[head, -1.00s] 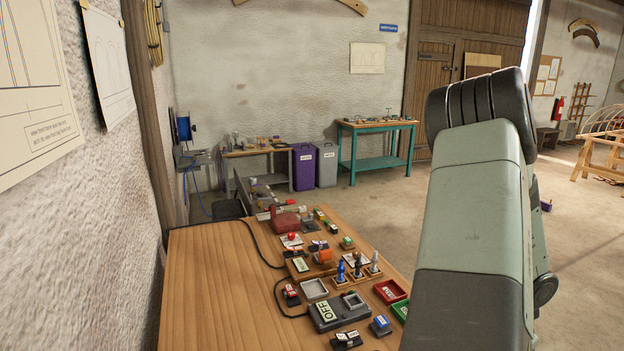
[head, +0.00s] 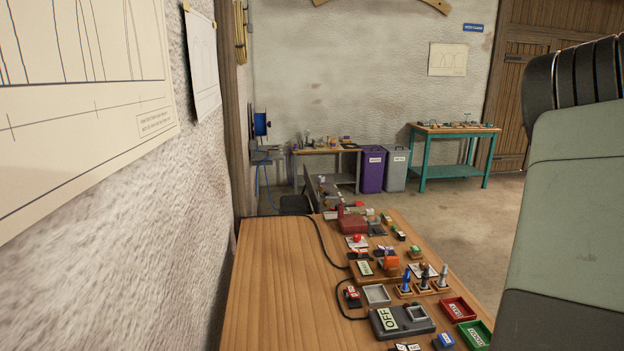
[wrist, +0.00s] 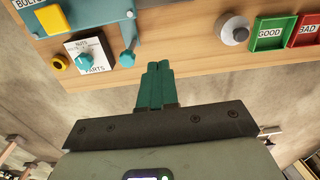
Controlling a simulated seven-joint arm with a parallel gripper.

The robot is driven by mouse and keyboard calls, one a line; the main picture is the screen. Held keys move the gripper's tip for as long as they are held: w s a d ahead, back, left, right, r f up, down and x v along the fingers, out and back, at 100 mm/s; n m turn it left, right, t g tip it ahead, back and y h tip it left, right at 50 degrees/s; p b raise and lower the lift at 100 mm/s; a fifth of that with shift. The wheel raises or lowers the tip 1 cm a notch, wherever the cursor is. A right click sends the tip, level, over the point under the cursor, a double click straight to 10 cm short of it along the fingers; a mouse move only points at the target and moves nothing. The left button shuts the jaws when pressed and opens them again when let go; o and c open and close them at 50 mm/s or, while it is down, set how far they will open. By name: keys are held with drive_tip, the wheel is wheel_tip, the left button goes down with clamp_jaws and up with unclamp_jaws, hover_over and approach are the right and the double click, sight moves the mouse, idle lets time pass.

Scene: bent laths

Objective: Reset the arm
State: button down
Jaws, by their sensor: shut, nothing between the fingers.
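My gripper (wrist: 158,85) shows in the wrist view. Its two green fingers are together with nothing between them. The fingertips lie in front of the edge of a wooden panel or bench top (wrist: 190,48); whether they touch it I cannot tell. My arm (head: 575,220) fills the right side of the head view, and the gripper is out of sight there.
A wooden bench (head: 275,280) carries a grey OFF box (head: 402,320), a red tray (head: 458,309) and a green tray (head: 474,333). In the wrist view are a PARTS dial (wrist: 85,60) and a green GOOD tray (wrist: 270,33). The bench's left part is bare.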

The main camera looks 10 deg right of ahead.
drive_tip(key=w+a+r+n+t, duration=0.1)
drive_tip(key=w+a+r+n, duration=0.25)
drive_tip(key=a+r, duration=0.4)
drive_tip(key=w+a+r+n+t+y, duration=0.1)
drive_tip(key=w+a+r+n, duration=0.1)
drive_tip(key=w+a+r, duration=0.35)
drive_tip(key=w+a+r+n+t, duration=0.1)
drive_tip(key=w+a+r+n, duration=0.15)
drive_tip(key=a+r, duration=0.6)
drive_tip(key=s+a+r+n+t, duration=0.1)
drive_tip(key=s+a+r+n, duration=0.2)
drive_tip(key=s+a+n, duration=0.2)
drive_tip(key=s+a+r+n+t+h, duration=0.1)
drive_tip(key=s+a+r+n, duration=0.2)
drive_tip(key=a, duration=0.8)
drive_tip(key=s+n, duration=0.2)
drive_tip(key=s, duration=0.2)
drive_tip(key=shift+a+r, duration=0.2)
drive_tip(key=c, duration=1.8)
unclamp_jaws()
drive_tip(key=shift+c, duration=0.2)
